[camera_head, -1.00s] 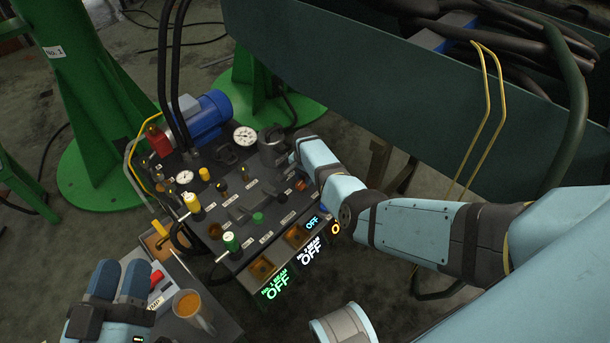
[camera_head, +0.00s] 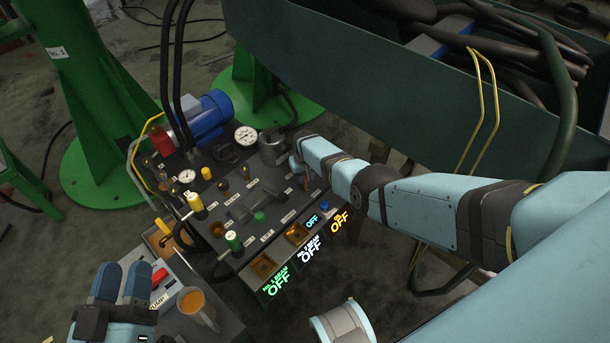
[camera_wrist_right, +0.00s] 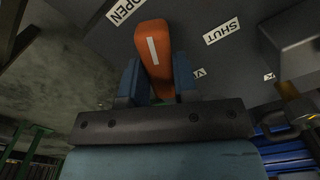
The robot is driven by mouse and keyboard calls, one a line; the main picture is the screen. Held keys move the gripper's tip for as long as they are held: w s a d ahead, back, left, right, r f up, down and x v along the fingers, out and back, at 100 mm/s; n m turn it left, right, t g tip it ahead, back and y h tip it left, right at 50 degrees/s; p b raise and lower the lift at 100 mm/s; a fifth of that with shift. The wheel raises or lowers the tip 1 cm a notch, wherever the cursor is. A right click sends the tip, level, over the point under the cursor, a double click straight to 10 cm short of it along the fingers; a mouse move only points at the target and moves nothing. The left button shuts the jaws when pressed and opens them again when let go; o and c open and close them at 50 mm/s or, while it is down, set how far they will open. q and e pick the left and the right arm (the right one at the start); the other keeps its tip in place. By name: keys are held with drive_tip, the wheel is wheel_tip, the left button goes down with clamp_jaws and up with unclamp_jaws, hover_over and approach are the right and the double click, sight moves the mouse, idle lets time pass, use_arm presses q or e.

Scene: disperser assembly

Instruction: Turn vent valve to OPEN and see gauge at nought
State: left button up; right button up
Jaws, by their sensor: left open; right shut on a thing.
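The vent valve's orange lever (camera_wrist_right: 153,50), with a white line on it, shows in the right wrist view. My right gripper (camera_wrist_right: 155,82) is shut on it, one blue finger on each side. The lever's tip lies between the OPEN label (camera_wrist_right: 125,9) and the SHUT label (camera_wrist_right: 222,29), nearer OPEN. In the head view the right hand is at the panel's far right edge and largely hides the lever. A larger white gauge (camera_head: 246,135) and a smaller one (camera_head: 187,176) face up; their needles are too small to read. My left gripper (camera_head: 122,280) is open and empty at the lower left.
The panel (camera_head: 231,206) carries several knobs and lit OFF signs (camera_head: 311,248). A mug (camera_head: 197,308) and a pump box with a red switch (camera_head: 160,276) stand beside my left gripper. Black hoses (camera_head: 176,80) rise behind the panel. A green trough (camera_head: 330,75) lies beyond my right arm.

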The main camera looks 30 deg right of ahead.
drive_tip(key=n, duration=0.3)
drive_tip(key=shift+n, duration=1.1)
drive_tip(key=o, duration=0.9)
